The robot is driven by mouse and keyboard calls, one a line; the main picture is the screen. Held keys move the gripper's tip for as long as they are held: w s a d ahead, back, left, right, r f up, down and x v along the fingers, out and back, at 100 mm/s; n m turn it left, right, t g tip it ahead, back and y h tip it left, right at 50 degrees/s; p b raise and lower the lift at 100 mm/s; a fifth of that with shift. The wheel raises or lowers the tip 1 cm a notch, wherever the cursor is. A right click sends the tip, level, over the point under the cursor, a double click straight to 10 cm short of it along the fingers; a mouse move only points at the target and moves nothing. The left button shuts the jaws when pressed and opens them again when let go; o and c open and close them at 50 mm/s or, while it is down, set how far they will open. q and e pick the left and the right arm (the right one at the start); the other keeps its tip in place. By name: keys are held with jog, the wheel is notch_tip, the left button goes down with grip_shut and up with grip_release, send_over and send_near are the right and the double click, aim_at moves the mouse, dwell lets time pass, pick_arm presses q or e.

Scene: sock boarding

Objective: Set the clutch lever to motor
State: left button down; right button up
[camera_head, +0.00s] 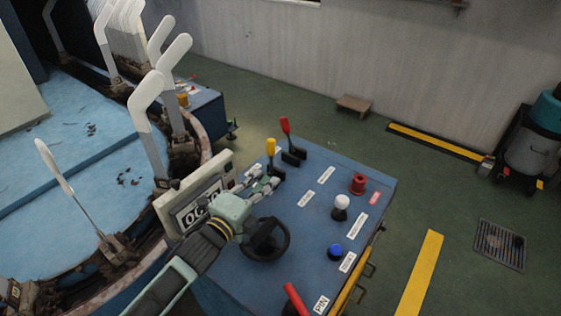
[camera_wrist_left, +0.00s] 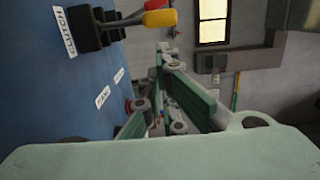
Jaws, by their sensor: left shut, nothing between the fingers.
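The yellow-knobbed lever (camera_head: 270,147) stands on a black base at the back left of the blue console (camera_head: 310,220). In the left wrist view its yellow knob (camera_wrist_left: 160,18) points right, and a label that seems to read CLUTCH (camera_wrist_left: 65,31) lies by its base. A red-knobbed lever (camera_head: 285,126) stands just behind it. My left gripper (camera_head: 270,184) is shut and empty, in front of the yellow lever and apart from it. Its fingers also show in the left wrist view (camera_wrist_left: 168,65). My right gripper is not in view.
A black handwheel (camera_head: 266,240) and a counter box (camera_head: 196,207) are close to my left arm. A red button (camera_head: 358,184), white knob (camera_head: 341,202), blue button (camera_head: 335,251) and red handle (camera_head: 295,300) stand further right and front. White foot-shaped boards (camera_head: 146,92) line the machine at left.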

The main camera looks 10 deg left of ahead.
aim_at(273, 154)
pick_arm(q)
jog(key=p+x, duration=0.1)
jog(key=x, duration=0.8)
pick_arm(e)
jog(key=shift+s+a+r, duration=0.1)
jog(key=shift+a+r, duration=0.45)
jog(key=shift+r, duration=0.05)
pick_arm(q)
jog(key=shift+w, duration=0.1)
jog(key=a, duration=0.1)
jog(key=w+a+r+n+p, duration=0.1)
jog(key=shift+a, duration=0.4)
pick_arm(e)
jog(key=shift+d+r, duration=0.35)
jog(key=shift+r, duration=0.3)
